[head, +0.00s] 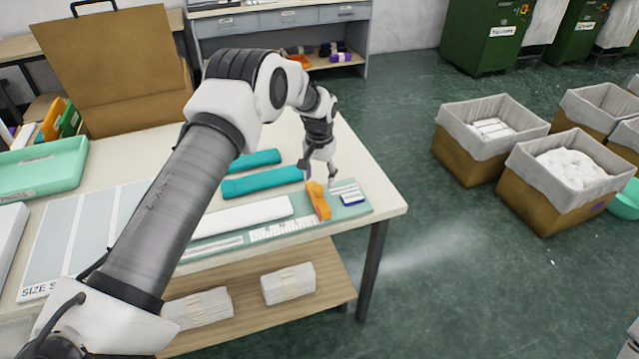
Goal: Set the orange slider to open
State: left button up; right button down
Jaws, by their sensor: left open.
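The orange slider (319,202) stands on the pale green board (352,210) near the right end of the table, beside a white measuring scale (285,229). My left gripper (319,178) is open and sits right at the slider's upper end, one finger on its left and the other reaching to its right. I cannot tell whether the fingers touch it. My right gripper is not in view.
Teal rolls (262,183) and a white strip (245,216) lie left of the slider on the table (385,203). A green tray (45,166) and a brown case (115,70) are further left. Lined bins (490,140) stand on the floor at right.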

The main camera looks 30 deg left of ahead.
pick_arm(q)
notch_tip(320, 180, up, 9)
jog(key=shift+d, duration=0.2)
jog(key=shift+w, duration=0.1)
jog(key=g+b, duration=0.1)
jog(key=g, duration=0.1)
send_over(319, 210)
notch_tip(319, 210, down, 9)
jog(key=shift+f, duration=0.15)
jog(key=s+d+f+m+g+b, duration=0.1)
jog(key=s+d+f+g+b, duration=0.3)
jog(key=s+f, duration=1.05)
jog(key=s+d+f+t, duration=0.2)
jog(key=s+t, duration=0.1)
jog(key=s, duration=0.8)
jog(key=s+d+f+t+p, duration=0.1)
jog(key=s+d+f+t, duration=0.1)
jog(key=s, duration=0.9)
jog(key=shift+d+n+t, duration=0.3)
jog(key=shift+t, duration=0.2)
